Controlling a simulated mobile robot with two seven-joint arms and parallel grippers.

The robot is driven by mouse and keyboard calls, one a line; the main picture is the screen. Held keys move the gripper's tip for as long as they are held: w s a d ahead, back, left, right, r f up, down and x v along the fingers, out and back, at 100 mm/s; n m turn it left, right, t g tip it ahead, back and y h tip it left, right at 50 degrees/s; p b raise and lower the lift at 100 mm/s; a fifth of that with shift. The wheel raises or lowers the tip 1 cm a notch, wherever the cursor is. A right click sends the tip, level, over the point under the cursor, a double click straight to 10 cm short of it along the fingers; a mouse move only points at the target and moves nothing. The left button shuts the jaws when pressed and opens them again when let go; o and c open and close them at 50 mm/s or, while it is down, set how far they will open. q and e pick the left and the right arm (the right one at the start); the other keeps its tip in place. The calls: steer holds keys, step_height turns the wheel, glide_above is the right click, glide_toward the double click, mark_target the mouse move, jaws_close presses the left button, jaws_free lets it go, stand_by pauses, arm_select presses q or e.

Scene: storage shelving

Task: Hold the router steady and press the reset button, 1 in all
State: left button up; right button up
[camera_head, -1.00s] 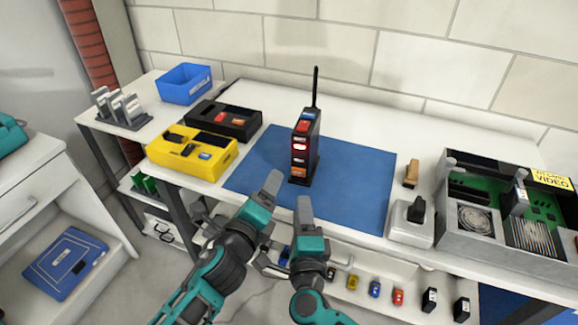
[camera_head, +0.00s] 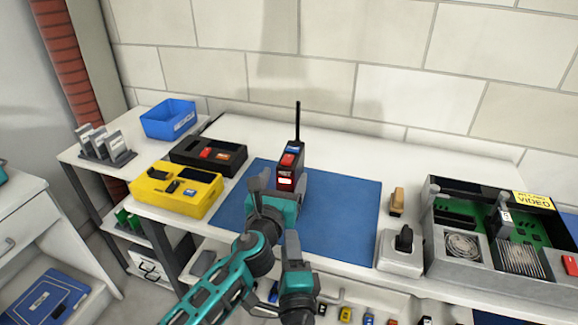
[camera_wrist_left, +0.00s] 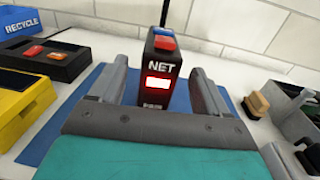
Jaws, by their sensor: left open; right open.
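The router (camera_head: 287,182) is a black upright box with a thin antenna, standing on the blue mat (camera_head: 345,215). Its top carries a red part and a blue part. In the left wrist view the router (camera_wrist_left: 158,68) shows a "NET" label and a lit red panel on its front. My left gripper (camera_head: 273,190) is open in front of the router, with one finger on each side of it in the wrist view; I cannot tell whether they touch it. My right gripper (camera_head: 294,246) is lower, near the bench's front edge, open and empty. The left gripper hides the router's lower part.
A yellow box (camera_head: 160,200), a black box (camera_head: 190,165) and a blue bin (camera_head: 168,121) stand to the left. A grey case with electronics (camera_head: 480,265) and a small white box with a black switch (camera_head: 400,262) stand to the right. The mat right of the router is clear.

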arm_select(q)
steer(key=shift+x, duration=3.25)
steer(key=shift+d, duration=0.1)
steer(key=c, duration=1.3)
arm_select(e)
jaws_close()
